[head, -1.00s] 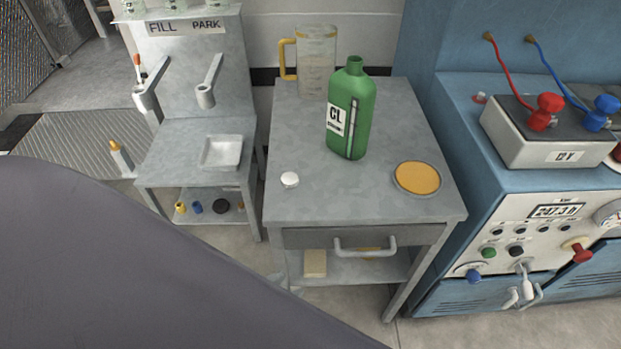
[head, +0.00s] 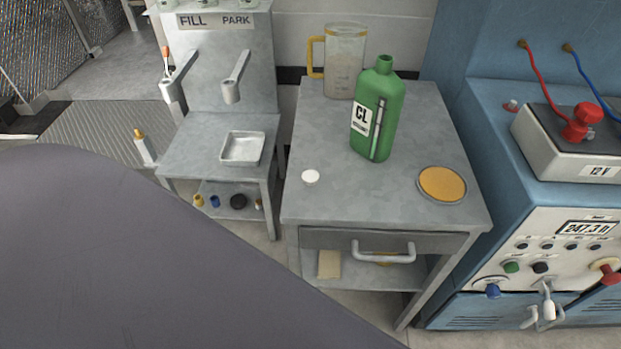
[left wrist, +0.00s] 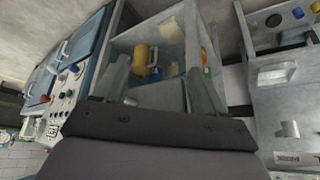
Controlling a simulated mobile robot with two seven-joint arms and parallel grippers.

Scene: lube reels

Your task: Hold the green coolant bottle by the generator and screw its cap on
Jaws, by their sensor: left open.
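The green coolant bottle (head: 378,112), labelled CL, stands upright on the grey side table (head: 330,205) beside the blue generator (head: 450,135). Its neck is open at the top. A small round white cap (head: 310,177) lies on the tabletop, left of the bottle and apart from it. My left gripper (left wrist: 158,72) is open in the left wrist view, with nothing between its fingers; it faces the table's lower shelf. It does not show in the head view, where my grey arm fills the lower left. My right gripper is not in view.
A jug with a yellow handle (head: 345,62) stands behind the bottle. A round orange-topped dish (head: 442,184) lies at the right. A drawer handle (head: 383,253) sticks out at the front. The FILL/PARK stand (head: 190,155) is left. The tabletop's front middle is clear.

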